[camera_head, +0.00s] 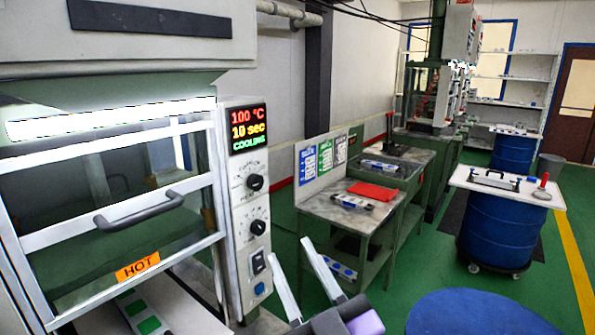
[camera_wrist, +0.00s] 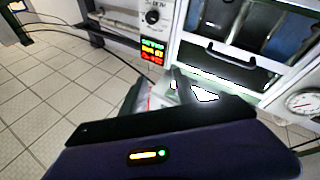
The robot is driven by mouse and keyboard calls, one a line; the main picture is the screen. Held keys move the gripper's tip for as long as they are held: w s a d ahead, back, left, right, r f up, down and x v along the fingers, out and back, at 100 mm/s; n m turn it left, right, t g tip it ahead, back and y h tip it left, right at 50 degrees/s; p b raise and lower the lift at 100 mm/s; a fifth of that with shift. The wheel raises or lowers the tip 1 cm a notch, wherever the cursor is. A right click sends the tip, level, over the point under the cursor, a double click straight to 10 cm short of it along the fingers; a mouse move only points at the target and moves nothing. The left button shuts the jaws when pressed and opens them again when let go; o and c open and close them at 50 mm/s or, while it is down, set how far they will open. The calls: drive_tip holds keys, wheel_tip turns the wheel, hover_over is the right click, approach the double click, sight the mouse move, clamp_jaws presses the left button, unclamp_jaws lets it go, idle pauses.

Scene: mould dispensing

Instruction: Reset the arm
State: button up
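My gripper (camera_head: 292,256) is low in the middle of the head view, in front of the machine's control panel and the work table. Its two pale fingers stand apart with nothing between them, so it is open and empty. The oven-like machine (camera_head: 110,225) fills the left side, with its glass door down and a dark handle (camera_head: 140,212). Its display (camera_head: 247,130) reads 100 °C, 10 sec, COOLING. In the wrist view, my dark gripper housing fills the bottom, and a machine window with a handle (camera_wrist: 232,55) shows behind it.
A strip with green squares (camera_head: 143,314) lies below the HOT label (camera_head: 137,267). A metal work table (camera_head: 335,215) carries a red cloth (camera_head: 373,191). A blue drum (camera_head: 500,235) with a white top stands right. Green floor (camera_head: 425,255) lies open between them. A gauge (camera_wrist: 303,102) shows at right.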

drive_tip(key=s+d+f+m+g+h, duration=0.1)
drive_tip(key=s+d+f+m+h, duration=0.2)
drive_tip(key=s+d+f, duration=0.3)
drive_tip(key=s+d+f+m+g+h, duration=0.2)
drive_tip(key=s+d+f, duration=0.5)
drive_tip(key=s+f, duration=0.4)
drive_tip(key=s+d+f+m+g+h, duration=0.2)
drive_tip(key=s+d+f, duration=0.5)
drive_tip(key=s, duration=1.1)
wheel_tip(320, 180, down, 2)
drive_tip(key=shift+f+m+h+b, duration=0.1)
drive_tip(key=shift+m+h+b, duration=0.25)
drive_tip(key=shift+m+h, duration=0.65)
drive_tip(key=shift+d, duration=0.1)
